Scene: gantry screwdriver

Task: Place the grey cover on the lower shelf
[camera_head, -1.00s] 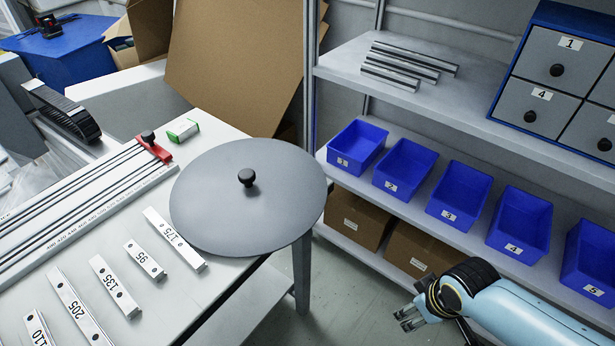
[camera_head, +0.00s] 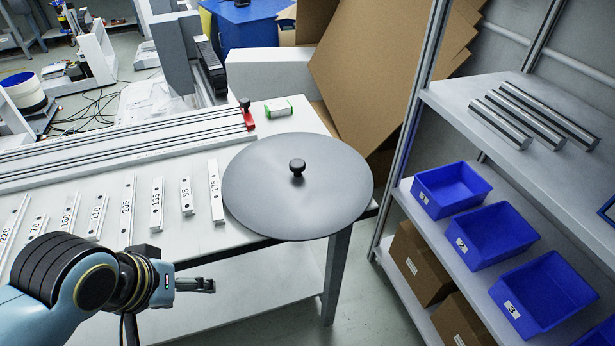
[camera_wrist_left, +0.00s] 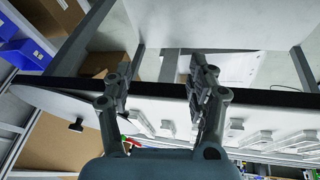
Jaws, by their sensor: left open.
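The grey cover (camera_head: 265,195) is a flat round disc with a black knob (camera_head: 297,167). It lies on the right end of the white worktable (camera_head: 120,220), overhanging its front edge. My left gripper (camera_head: 208,285) is in front of the table, left of and apart from the cover. Its fingers (camera_wrist_left: 160,68) are spread and empty. A white lower shelf (camera_head: 250,292) shows under the table. The rack at the right also has a lower shelf (camera_head: 402,190). My right gripper is out of view.
Several numbered bars (camera_head: 157,205) lie on the table left of the cover, before a long rail fixture (camera_head: 120,145). A green-white box (camera_head: 278,108) stands behind the cover. Blue bins (camera_head: 495,235) fill the rack's lower shelf, with cardboard boxes (camera_head: 420,262) beneath. Floor shows between table and rack.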

